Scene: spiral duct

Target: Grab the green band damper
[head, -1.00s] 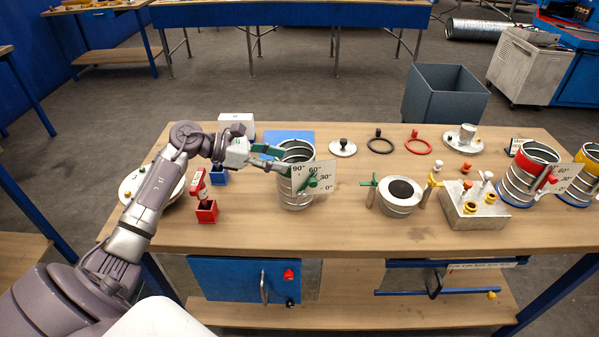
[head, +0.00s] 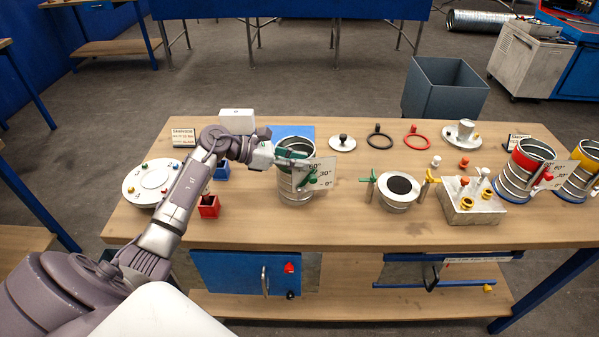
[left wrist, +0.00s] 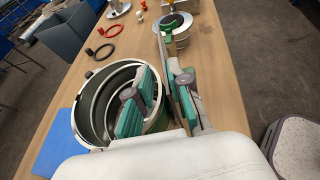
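The green band damper (head: 295,190) is a short upright metal duct with a green band, a green lever (head: 313,181) and a white angle plate (head: 323,172). It stands on the bench left of centre. My left gripper (head: 291,158) is at its rim, covering part of its top. In the left wrist view, the damper's open mouth (left wrist: 88,118) lies below the gripper. The teal-padded fingers (left wrist: 161,100) are spread apart, one over the mouth and one outside to the right. Whether they touch the wall cannot be told. My right gripper is out of view.
A blue mat (head: 292,131) lies behind the damper. A red bin (head: 209,207) and white round plate (head: 146,184) are to its left. A fitting with a black disc (head: 398,186) stands to the right. Red (head: 525,160) and yellow-banded ducts (head: 584,172) stand farther right.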

